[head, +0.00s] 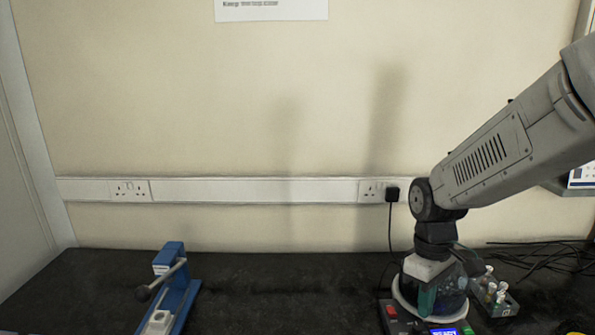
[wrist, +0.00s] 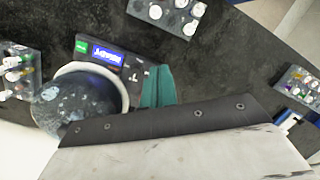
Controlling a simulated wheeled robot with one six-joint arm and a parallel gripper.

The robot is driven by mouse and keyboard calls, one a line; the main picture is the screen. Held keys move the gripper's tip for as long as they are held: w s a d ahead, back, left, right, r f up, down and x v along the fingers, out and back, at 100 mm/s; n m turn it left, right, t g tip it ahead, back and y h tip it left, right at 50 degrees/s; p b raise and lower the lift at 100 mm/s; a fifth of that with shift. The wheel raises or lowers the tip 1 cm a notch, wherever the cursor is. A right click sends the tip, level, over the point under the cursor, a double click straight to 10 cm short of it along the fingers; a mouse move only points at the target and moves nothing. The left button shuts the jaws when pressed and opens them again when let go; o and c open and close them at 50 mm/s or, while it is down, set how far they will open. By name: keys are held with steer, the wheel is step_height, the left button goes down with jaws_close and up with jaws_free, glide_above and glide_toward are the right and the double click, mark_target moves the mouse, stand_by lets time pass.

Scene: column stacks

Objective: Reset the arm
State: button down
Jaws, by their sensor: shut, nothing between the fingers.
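My arm reaches in from the right in the head view and bends down at its wrist. My gripper (head: 427,298) points down, with teal fingers, in front of or over a round device (head: 461,305) on the dark bench. The gripper is shut and empty. In the wrist view the teal fingers (wrist: 157,87) show beside the device's dark glassy dome (wrist: 80,104), which sits in a white ring. I cannot tell whether they touch it. The device has a control panel with a lit blue display (wrist: 107,55). My gripper hides part of the device in the head view.
A rack of vials (head: 497,296) stands right of the device, with black cables (head: 545,255) behind. A blue lever tool (head: 172,285) stands at the left. Other vial racks show in the wrist view at left (wrist: 20,72) and right (wrist: 300,86). The bench middle is clear.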

steer(key=s+d+r+m+t, duration=0.1)
steer(key=s+r+m, duration=0.2)
steer(key=s+r, duration=0.3)
steer(key=s+d+r+m+t, duration=0.1)
steer(key=s+r+m, duration=0.3)
steer(key=s, duration=0.8)
steer(key=shift+r+t, duration=0.8)
steer(key=shift+r, duration=0.1)
